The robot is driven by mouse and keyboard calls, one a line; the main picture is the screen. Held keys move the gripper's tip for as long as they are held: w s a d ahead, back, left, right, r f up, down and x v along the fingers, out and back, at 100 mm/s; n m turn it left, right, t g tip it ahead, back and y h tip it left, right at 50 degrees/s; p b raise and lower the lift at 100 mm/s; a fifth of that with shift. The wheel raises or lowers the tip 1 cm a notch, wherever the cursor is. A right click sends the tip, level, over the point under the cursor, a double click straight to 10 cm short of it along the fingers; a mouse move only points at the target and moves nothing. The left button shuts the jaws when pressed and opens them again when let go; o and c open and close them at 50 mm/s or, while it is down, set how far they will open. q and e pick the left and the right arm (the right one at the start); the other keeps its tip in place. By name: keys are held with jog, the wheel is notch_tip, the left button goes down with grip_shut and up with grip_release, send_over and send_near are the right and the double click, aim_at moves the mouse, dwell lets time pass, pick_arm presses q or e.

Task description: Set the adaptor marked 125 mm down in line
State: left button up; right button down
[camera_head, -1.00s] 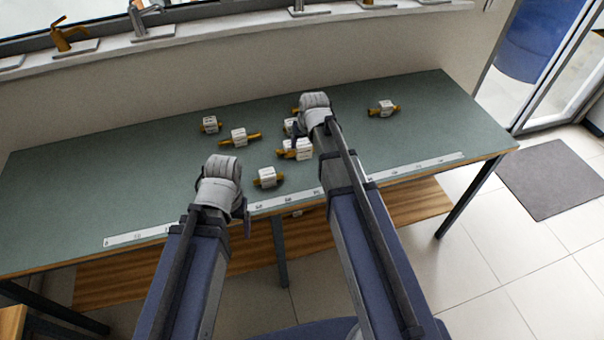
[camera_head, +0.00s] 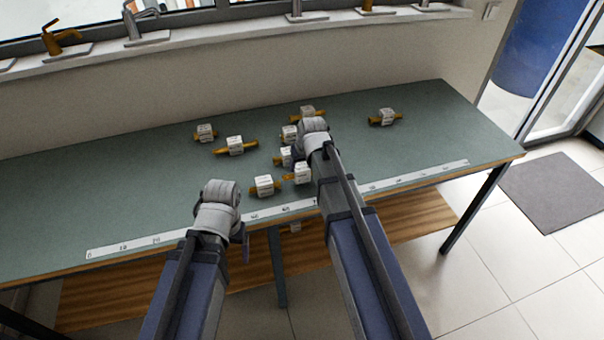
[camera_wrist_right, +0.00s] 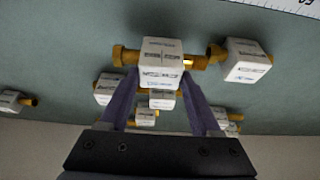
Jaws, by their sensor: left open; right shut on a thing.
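My right gripper (camera_wrist_right: 159,85) is shut on an adaptor (camera_wrist_right: 161,62), a white block with brass ends; this adaptor also shows in the head view (camera_head: 301,173). I cannot tell whether it touches the table. Its printed size is too small to read. Another adaptor (camera_head: 264,185) lies just left of it in the head view, close to the ruler strip (camera_head: 155,240); it is at right in the wrist view (camera_wrist_right: 246,61). My left gripper (camera_head: 241,235) is open and empty by the table's front edge, partly hidden by its wrist.
Several similar adaptors lie farther back on the green table (camera_head: 120,190): one (camera_head: 236,146) at left, one (camera_head: 290,134) by my right wrist, one (camera_head: 386,117) at right. One (camera_head: 286,156) is close behind the held one. The table's left part is clear.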

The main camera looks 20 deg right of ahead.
notch_tip(320, 180, down, 2)
jog(key=shift+f+b, duration=0.2)
jog(key=shift+b, duration=0.45)
pick_arm(q)
notch_tip(320, 180, down, 2)
jog(key=shift+f, duration=0.1)
pick_arm(e)
jog(key=shift+r, duration=0.15)
pick_arm(q)
jog(key=shift+f, duration=0.1)
pick_arm(e)
jog(key=shift+c, duration=0.5)
grip_release()
pick_arm(q)
notch_tip(320, 180, up, 11)
jog(key=p, duration=1.1)
jog(key=shift+r, duration=0.2)
pick_arm(e)
jog(key=v, duration=1.2)
pick_arm(q)
jog(key=shift+f, duration=0.1)
pick_arm(e)
jog(key=shift+w, duration=0.1)
pick_arm(q)
notch_tip(320, 180, down, 11)
jog(key=b, duration=1.1)
pick_arm(e)
jog(key=x, duration=1.2)
